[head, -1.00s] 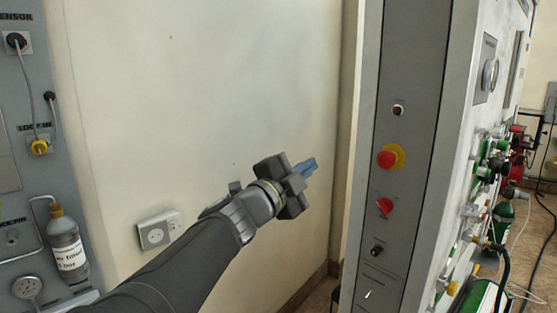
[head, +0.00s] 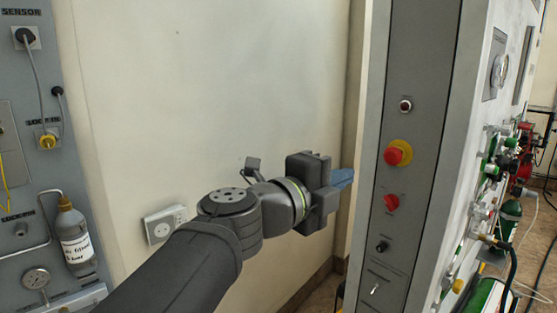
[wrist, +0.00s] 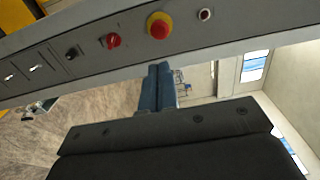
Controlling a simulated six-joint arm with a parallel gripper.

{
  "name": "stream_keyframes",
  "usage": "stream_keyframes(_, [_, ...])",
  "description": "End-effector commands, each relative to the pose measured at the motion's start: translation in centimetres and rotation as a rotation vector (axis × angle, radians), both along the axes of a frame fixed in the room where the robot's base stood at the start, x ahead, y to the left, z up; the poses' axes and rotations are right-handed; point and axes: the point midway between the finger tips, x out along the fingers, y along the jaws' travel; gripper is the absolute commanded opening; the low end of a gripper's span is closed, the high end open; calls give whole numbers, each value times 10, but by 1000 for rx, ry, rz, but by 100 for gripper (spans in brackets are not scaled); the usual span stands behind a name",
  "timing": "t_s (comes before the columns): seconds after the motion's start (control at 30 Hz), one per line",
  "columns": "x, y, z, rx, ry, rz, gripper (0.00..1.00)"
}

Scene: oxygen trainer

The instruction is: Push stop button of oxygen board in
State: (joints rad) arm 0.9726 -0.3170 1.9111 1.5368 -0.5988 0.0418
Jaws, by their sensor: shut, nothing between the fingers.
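The stop button (head: 394,155) is a red mushroom knob on a yellow ring, set in the narrow grey end panel of the oxygen board (head: 420,60). It also shows in the wrist view (wrist: 158,27), near the top middle. My gripper (head: 343,178) has blue fingers that are closed together and empty. In the head view it is left of the panel and a little lower than the stop button. In the wrist view the fingertips (wrist: 160,68) point at the panel's edge, below the button in the picture, and look apart from the button.
On the same panel, a small round indicator (head: 405,105) sits above the button. A red rotary switch (head: 391,203), a black knob (head: 382,246) and a toggle (head: 375,288) sit below it. A wall socket (head: 165,224) and a labelled bottle (head: 73,235) are at the left.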

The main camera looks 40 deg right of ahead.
Motion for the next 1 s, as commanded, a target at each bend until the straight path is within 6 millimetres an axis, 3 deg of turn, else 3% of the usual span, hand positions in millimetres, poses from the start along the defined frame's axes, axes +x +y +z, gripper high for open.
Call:
stream_keyframes(0.17, [-1, -18, -1, 1, 1, -4, 0])
stream_keyframes(0.7, [0, -111, -1, 1, 1, -1, 0])
stream_keyframes(1.0, [0, -136, 0, 0, 0, 0, 0])
